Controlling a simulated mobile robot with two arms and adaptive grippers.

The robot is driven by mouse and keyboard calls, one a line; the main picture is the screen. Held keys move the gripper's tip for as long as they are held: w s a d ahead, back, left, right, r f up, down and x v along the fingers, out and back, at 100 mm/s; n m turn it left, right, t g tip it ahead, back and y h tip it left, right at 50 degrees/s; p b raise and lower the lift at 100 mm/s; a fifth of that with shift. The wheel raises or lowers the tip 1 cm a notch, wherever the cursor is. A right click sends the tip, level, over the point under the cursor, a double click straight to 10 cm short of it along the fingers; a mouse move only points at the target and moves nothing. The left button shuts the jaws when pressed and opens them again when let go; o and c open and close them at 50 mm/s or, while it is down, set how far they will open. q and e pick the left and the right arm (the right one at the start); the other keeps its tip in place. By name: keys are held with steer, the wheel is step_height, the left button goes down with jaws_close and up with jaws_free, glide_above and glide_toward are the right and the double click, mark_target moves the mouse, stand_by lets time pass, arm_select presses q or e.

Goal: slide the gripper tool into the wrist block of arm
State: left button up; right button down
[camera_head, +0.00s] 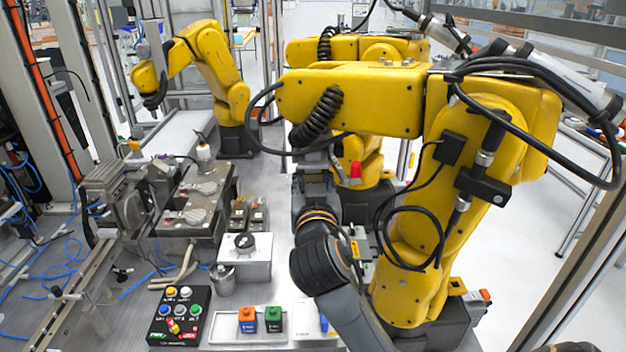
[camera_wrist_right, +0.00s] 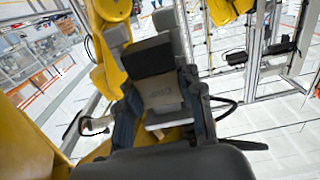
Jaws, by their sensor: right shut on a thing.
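My right gripper (camera_head: 312,183) reaches up from below to the underside of the large front yellow arm (camera_head: 370,105), near its wrist block (camera_head: 314,157). In the right wrist view my right gripper (camera_wrist_right: 160,85) is shut on the gripper tool (camera_wrist_right: 163,92), a grey block with a dark upper part and faint lettering. Its two dark fingers press on the tool's sides. Grey parts beneath the yellow arm stand just beyond the tool. Whether the tool touches the wrist block or sits in it, I cannot tell. My left gripper is out of view.
A black button box (camera_head: 180,315) and a tray (camera_head: 222,328) with an orange block (camera_head: 247,319) and a green block (camera_head: 273,318) lie on the bench front. A metal fixture (camera_head: 195,205) stands left. Black cables hang around the yellow arm. Another yellow arm (camera_head: 205,60) stands back left.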

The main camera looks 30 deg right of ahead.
steer(key=shift+x, duration=1)
steer(key=shift+w+d+r, duration=0.1)
steer(key=shift+w+d, duration=0.05)
steer(key=shift+w, duration=0.15)
steer(key=shift+w+d, duration=0.15)
steer(key=shift+w, duration=0.1)
steer(key=shift+w+d, duration=0.25)
steer(key=shift+w, duration=0.1)
steer(key=shift+w+d, duration=0.35)
steer(key=shift+w, duration=0.3)
steer(key=shift+w+d, duration=0.1)
steer(key=shift+w, duration=0.05)
stand_by(0.3)
steer(key=shift+f, duration=0.35)
stand_by(0.4)
